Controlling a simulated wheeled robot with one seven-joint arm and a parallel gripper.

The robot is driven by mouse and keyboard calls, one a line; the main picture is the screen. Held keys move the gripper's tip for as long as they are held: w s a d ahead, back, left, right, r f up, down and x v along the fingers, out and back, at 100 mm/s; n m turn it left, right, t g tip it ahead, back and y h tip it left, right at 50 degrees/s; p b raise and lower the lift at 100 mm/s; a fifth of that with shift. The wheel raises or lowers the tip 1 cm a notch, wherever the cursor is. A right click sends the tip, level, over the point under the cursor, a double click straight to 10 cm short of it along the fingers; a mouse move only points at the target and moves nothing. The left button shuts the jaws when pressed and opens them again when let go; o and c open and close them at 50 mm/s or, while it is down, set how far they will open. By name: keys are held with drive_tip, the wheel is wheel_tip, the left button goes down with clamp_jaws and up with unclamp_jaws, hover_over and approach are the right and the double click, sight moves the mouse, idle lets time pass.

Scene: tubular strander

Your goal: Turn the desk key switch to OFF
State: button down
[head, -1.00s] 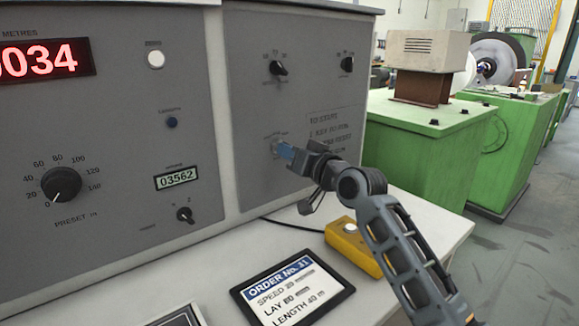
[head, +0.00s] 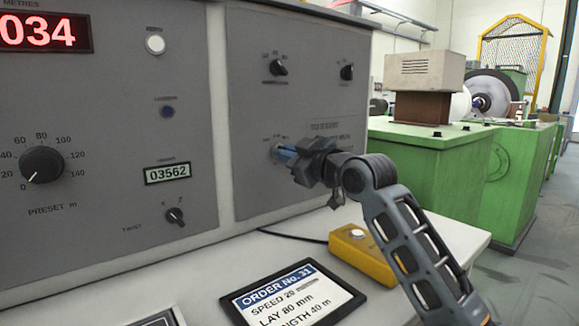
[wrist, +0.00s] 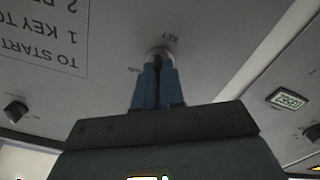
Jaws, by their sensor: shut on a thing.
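The desk key switch (wrist: 159,54) is on the lower part of the right grey panel, with a round metal collar. My gripper (head: 281,151) is at the switch with its blue fingers pointing into the panel. In the wrist view the two blue fingers (wrist: 157,75) are closed together on the dark key between them. The fingers hide most of the key, and its labels are too small to read, so I cannot tell which position it points to.
Two black selector knobs (head: 278,68) sit above the switch. A yellow box (head: 360,255) with a white button and a framed order display (head: 290,294) are on the desk below. The left panel has a preset dial (head: 42,165). Green machines (head: 430,165) stand at right.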

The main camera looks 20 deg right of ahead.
drive_tip(key=shift+f+n+b, duration=0.1)
drive_tip(key=shift+n+b, duration=0.7)
drive_tip(key=shift+n, duration=0.5)
drive_tip(key=c, duration=1.2)
unclamp_jaws()
drive_tip(key=shift+c, duration=0.2)
drive_tip(key=shift+s, duration=0.1)
drive_tip(key=v, duration=0.7)
drive_tip(key=shift+s, duration=0.25)
drive_tip(key=shift+d, duration=0.1)
